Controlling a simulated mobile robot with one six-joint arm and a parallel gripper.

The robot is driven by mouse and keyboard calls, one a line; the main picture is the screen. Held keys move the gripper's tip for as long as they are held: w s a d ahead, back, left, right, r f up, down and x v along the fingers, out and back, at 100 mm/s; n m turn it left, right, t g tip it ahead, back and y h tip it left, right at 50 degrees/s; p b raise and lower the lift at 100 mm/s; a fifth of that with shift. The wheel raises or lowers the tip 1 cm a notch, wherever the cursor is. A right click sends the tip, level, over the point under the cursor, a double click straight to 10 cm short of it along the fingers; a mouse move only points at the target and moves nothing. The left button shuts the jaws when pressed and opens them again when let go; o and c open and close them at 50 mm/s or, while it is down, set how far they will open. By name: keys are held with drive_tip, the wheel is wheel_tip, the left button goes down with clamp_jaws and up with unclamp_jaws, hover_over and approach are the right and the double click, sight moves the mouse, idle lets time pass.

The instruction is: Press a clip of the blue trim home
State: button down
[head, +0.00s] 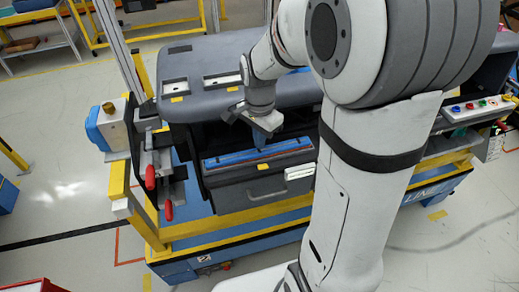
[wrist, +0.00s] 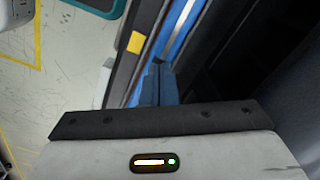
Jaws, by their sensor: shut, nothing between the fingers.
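The blue trim (head: 232,159) is a long, narrow blue strip lying along the top of the grey drawer front in the dashboard module. In the wrist view the trim (wrist: 180,32) runs up and away beyond my fingers. My gripper (head: 260,140) points down at about the middle of the trim, with its blue fingers together and nothing between them. The fingers also show in the wrist view (wrist: 158,84), close to the strip; I cannot tell whether they touch it. The trim's clips cannot be made out.
The grey dashboard top (head: 205,60) overhangs the opening behind the trim. The drawer handle (head: 266,190) sticks out below. Red-handled clamps (head: 150,177) stand at the left. A button panel (head: 476,108) is at the right. Open floor lies at the front left.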

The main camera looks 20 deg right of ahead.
drive_tip(key=shift+s+f+b, duration=0.15)
drive_tip(key=shift+f+b, duration=0.55)
drive_tip(key=shift+f, duration=0.3)
idle(0.7)
drive_tip(key=shift+r, duration=0.1)
wheel_tip(320, 180, up, 8)
drive_tip(key=p, duration=0.6)
